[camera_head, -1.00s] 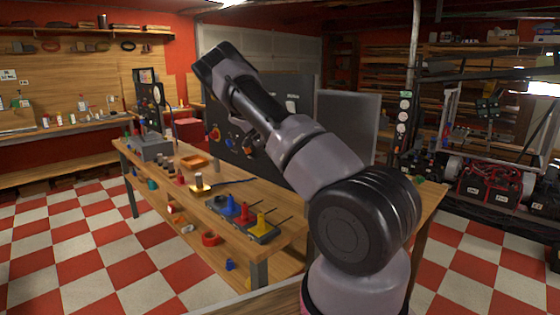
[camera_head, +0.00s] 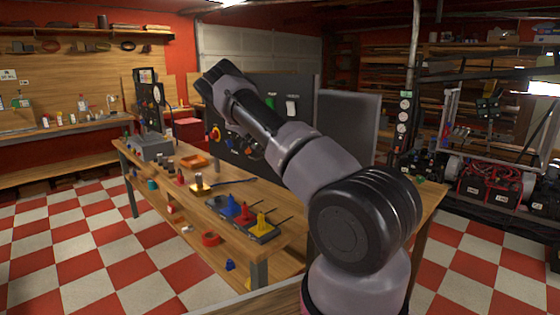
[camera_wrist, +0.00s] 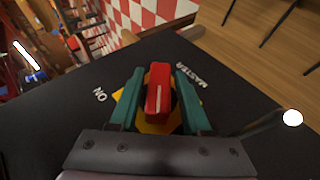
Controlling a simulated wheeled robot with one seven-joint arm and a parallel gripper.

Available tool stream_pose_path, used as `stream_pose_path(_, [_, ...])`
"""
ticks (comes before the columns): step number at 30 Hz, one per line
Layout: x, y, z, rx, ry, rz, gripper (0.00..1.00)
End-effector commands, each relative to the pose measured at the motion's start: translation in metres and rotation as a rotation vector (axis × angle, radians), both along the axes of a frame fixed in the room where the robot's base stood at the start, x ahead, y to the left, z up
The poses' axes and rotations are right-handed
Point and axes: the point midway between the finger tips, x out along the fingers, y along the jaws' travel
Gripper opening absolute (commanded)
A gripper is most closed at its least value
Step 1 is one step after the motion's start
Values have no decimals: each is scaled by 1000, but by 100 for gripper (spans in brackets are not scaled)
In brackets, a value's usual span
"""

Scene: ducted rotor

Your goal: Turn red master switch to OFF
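The red master switch (camera_wrist: 157,92) has a red bar handle with a white line on a yellow plate (camera_wrist: 150,127), on a dark panel. In the wrist view its handle stands nearly upright in the picture. An "ON" label (camera_wrist: 100,94) lies to its left and a "MASTER" label (camera_wrist: 191,76) to its upper right; no OFF label shows. My gripper (camera_wrist: 158,93) has its teal fingers on both sides of the handle, with narrow gaps visible, so it looks open around it. In the head view, a red and yellow knob (camera_head: 215,133) shows at the panel's left; my fingers cannot be made out.
The dark panel (camera_head: 333,125) stands on a wooden workbench (camera_head: 285,240). Blue, red (camera_head: 245,212) and yellow pegs stand on its front part. A white round knob (camera_wrist: 292,117) sticks out right of the switch in the wrist view. Checkered floor (camera_head: 70,235) is open at left.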

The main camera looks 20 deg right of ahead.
Motion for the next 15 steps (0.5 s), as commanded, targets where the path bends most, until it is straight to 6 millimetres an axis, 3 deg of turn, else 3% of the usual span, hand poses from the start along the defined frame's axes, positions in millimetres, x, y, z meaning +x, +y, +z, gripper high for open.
stream_pose_path(11, [1,1,2,0,-1,0,62])
stream_pose_path(15, [9,10,11,-1,-4,1,62])
